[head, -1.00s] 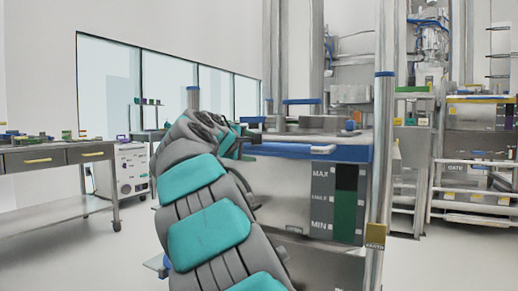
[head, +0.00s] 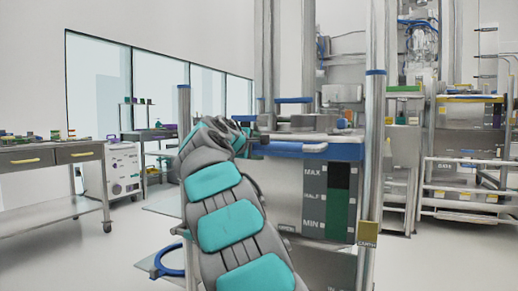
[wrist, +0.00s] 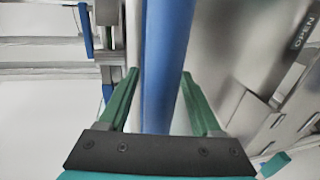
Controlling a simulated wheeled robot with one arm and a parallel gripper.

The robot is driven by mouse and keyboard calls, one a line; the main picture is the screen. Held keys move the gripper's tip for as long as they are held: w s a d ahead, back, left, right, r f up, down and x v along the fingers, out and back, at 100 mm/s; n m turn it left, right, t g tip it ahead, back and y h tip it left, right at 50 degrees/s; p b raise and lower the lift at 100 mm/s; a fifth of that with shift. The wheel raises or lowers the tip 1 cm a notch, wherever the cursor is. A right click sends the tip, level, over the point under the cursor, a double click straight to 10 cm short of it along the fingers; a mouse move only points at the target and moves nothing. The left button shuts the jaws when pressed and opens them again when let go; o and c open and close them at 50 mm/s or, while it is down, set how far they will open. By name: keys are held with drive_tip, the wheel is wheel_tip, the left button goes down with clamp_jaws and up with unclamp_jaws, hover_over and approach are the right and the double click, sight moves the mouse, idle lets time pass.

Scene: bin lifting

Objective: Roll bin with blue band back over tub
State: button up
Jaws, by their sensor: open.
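The steel bin with the blue band (head: 335,152) stands in the middle right of the head view, upright, with MAX, HALF and MIN marks and a green level strip on its side. Its lid area carries grey parts and a blue-edged rim. In the wrist view my gripper (wrist: 160,73) is open, its two green fingers on either side of a long blue bar (wrist: 165,50), with visible gaps; I cannot tell whether this is the bin's band. In the head view my arm hides its own fingertips. I cannot pick out the tub for sure.
A steel post (head: 374,150) with a yellow tag stands right in front of the bin. A wheeled table (head: 50,175) is at left, a white cabinet (head: 124,168) behind it. Steel racks (head: 465,165) fill the right. A blue ring (head: 168,262) sits low beside my arm. Floor at left is clear.

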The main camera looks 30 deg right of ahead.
clamp_jaws()
idle(0.5)
idle(0.9)
